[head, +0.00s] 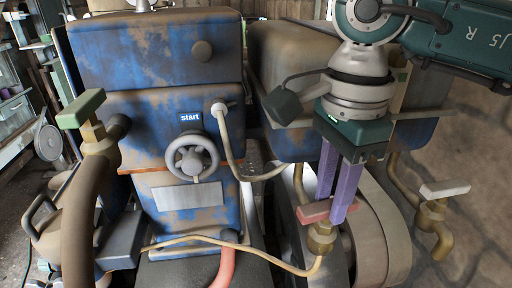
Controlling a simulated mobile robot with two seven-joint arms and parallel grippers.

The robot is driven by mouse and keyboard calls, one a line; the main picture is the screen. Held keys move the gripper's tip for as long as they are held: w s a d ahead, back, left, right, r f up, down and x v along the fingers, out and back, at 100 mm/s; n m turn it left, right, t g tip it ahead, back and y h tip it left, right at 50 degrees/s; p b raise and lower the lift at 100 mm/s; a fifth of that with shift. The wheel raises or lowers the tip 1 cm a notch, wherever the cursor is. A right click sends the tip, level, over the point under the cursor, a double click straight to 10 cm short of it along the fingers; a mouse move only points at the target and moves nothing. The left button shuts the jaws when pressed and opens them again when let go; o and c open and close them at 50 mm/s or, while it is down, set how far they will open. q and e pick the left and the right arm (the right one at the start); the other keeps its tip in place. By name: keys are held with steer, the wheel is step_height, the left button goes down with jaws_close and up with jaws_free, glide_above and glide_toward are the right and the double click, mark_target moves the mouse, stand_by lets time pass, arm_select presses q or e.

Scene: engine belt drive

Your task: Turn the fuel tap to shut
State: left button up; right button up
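A brass tap (321,238) with a red lever (313,211) sits on a thin pipe below the brown and blue tank at centre right; it looks like the fuel tap. The lever lies roughly level, pointing left and right in the picture. My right gripper (334,206) comes down from above, its two purple fingers straddling the lever, one behind it and one in front. A narrow gap shows between the fingers; whether they press on the lever is not clear. Part of the lever is hidden by the front finger. My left gripper is not in view.
A tap with a green lever (80,109) stands on a thick pipe at left, and one with a white lever (445,189) at right. A blue engine block with a handwheel (192,158) stands left of centre. A belt (375,235) runs close behind the red-levered tap.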

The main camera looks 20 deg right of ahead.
mark_target(329, 204)
jaws_close()
steer(key=shift+m, duration=0.8)
steer(key=shift+o, duration=2.3)
jaws_free()
step_height(329, 204, up, 10)
steer(key=b, duration=0.2)
